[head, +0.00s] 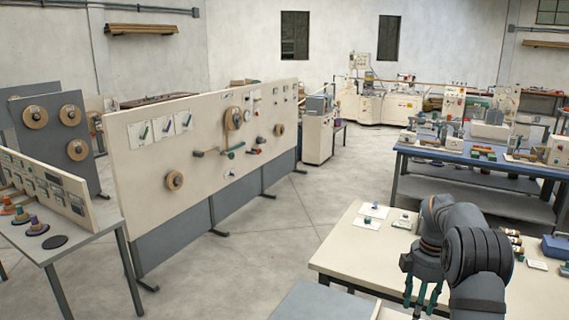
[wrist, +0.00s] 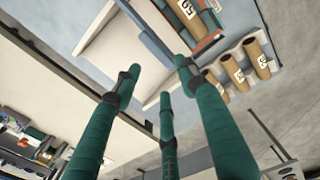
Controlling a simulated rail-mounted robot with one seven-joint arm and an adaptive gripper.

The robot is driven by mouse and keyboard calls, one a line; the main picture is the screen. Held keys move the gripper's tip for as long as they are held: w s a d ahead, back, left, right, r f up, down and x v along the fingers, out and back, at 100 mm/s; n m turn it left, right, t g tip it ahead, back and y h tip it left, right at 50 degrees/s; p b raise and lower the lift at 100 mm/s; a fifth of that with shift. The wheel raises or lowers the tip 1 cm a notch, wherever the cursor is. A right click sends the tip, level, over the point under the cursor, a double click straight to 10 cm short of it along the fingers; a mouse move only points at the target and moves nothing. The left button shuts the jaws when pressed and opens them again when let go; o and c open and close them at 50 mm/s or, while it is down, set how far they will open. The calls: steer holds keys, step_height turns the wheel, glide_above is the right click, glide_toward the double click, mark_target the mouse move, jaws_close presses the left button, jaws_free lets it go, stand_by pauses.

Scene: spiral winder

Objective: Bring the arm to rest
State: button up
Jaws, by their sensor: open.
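My gripper (head: 424,292) shows at the lower right of the head view, at the end of my dark grey arm, with its green fingers pointing down by the near cream table (head: 345,245). In the wrist view my gripper (wrist: 160,82) has three green fingers spread apart with nothing between them. It is open and empty. The wrist view is steeply tilted, and beyond the fingertips it shows brown tubes with number labels (wrist: 258,58). I cannot tell the exact distance from the fingers to these things.
The cream table holds small parts on white cards (head: 374,211), brown rolls (head: 514,240) and a blue box (head: 556,247) near my arm. A cream panel (head: 140,185) stands at left. A blue-topped bench (head: 475,160) stands behind. The grey floor (head: 280,225) between is clear.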

step_height(320, 180, down, 16)
steer(key=b, duration=0.6)
steer(key=shift+s+r, duration=0.1)
step_height(320, 180, up, 10)
steer(key=shift+r, duration=0.8)
